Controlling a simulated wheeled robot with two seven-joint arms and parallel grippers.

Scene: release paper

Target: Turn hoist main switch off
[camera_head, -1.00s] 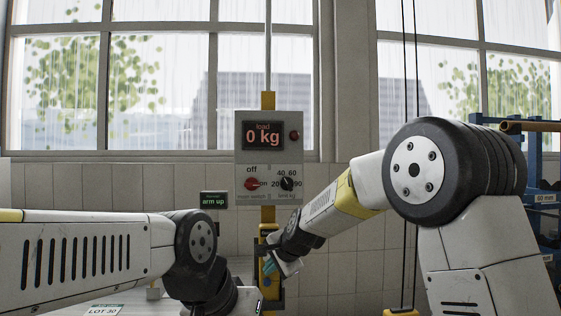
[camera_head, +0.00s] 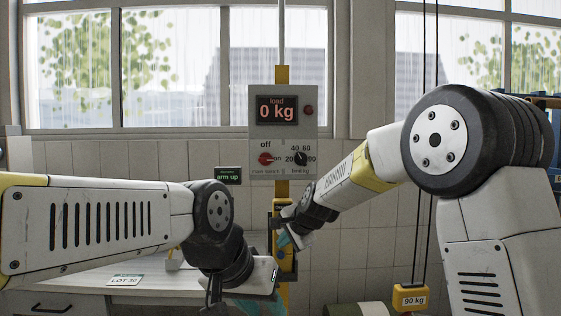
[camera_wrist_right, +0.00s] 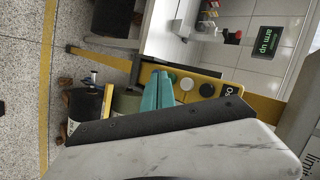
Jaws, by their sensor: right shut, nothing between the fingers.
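The hoist control panel (camera_head: 283,125) is a grey box on a yellow post, with a display reading 0 kg. Its main switch (camera_head: 265,159) is a red knob at the lower left, its pointer towards "on", with "off" printed above. My right gripper (camera_head: 287,239) is below the panel, beside the post, apart from the switch. Its teal fingers (camera_wrist_right: 158,90) are together and empty in the right wrist view. My left gripper (camera_head: 254,306) is low at the picture's bottom edge, partly cut off, so its opening is unclear.
A black limit knob (camera_head: 301,159) sits right of the switch. A green "arm up" sign (camera_head: 228,175) is left of the panel. A pale bench (camera_head: 75,282) stands at lower left. A yellow 90 kg block (camera_head: 411,297) hangs on cables at right.

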